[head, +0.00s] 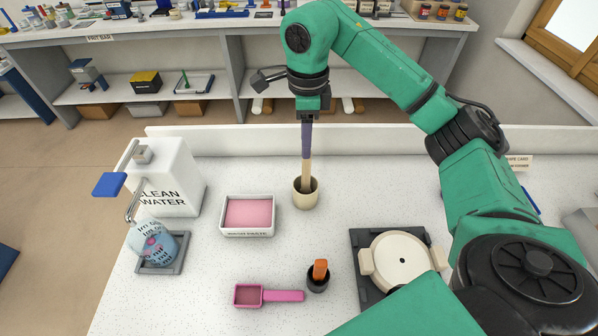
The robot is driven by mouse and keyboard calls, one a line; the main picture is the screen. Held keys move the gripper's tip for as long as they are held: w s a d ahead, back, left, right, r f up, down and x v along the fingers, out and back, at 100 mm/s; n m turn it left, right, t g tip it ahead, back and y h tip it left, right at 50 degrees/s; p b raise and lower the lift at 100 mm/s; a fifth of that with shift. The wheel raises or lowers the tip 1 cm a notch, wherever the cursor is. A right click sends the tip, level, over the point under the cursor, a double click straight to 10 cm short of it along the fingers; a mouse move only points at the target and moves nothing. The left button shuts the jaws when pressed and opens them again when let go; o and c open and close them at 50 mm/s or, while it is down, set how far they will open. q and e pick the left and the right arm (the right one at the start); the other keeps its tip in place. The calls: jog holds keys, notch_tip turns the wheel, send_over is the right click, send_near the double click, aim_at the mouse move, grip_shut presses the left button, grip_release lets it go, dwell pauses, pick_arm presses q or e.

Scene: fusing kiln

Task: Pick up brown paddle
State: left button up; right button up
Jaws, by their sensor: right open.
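A tall, slim tool, purple on its upper part and tan-brown below, which looks like the brown paddle (306,172), stands nearly upright in a cream pot (305,199) at the middle of the worktop. Its lower end is hidden in the pot. My right gripper (307,117) points down at the tool's top end, with its jaws open. The fingertips are small and dark here, so I cannot tell whether they touch the tool. My left gripper is not in view.
A pink sponge tray (247,231) lies left of the pot. The clean water tank (168,182) and a patterned cup (152,243) stand further left. A pink scoop (284,296), a black cup (318,281) with an orange piece, and a round cream plate (396,257) are nearer.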

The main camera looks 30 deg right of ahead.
notch_tip(320, 180, down, 4)
jog(key=s, duration=0.2)
jog(key=p, duration=0.4)
send_over(306, 189)
jog(key=f, duration=0.7)
jog(key=shift+w+d, duration=0.1)
jog(key=shift+w, duration=0.2)
jog(key=shift+s+f, duration=0.1)
jog(key=shift+f, duration=0.35)
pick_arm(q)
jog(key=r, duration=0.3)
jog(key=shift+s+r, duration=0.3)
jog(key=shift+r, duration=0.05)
pick_arm(e)
grip_shut()
